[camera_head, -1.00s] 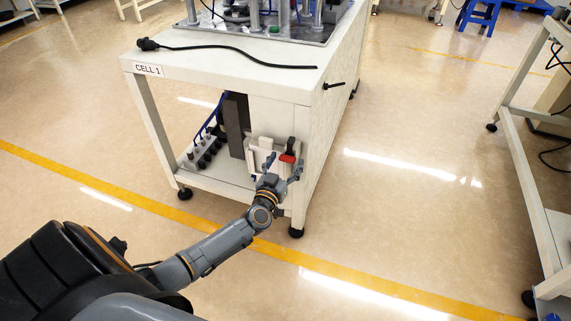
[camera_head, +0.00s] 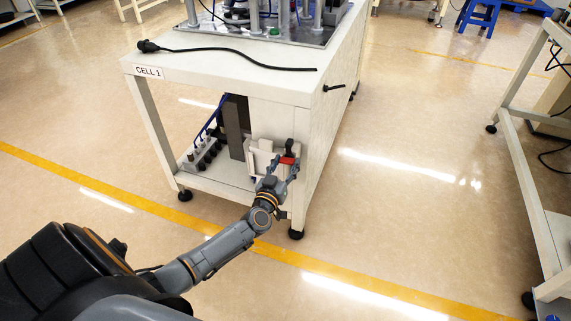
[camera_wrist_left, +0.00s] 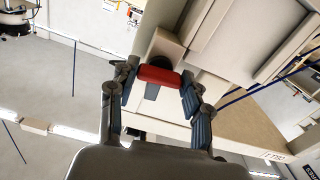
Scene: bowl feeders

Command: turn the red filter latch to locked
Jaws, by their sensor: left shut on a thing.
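The red latch (camera_head: 287,160) is on the front of a pale filter unit (camera_head: 262,157) under the CELL 1 table. A dark knob stands just above the red part in the head view. My left gripper (camera_head: 279,165) is at the latch, its fingers on either side of it. In the left wrist view the red latch (camera_wrist_left: 159,75) lies between the two fingertips of my left gripper (camera_wrist_left: 158,88), which are shut on it. The latch's far side is hidden. My right gripper is not in view.
The CELL 1 table (camera_head: 218,69) carries a black cable and a machine plate. A row of dark fittings (camera_head: 204,152) and a dark upright box (camera_head: 236,126) stand left of the filter unit. The table's right leg is close to my gripper.

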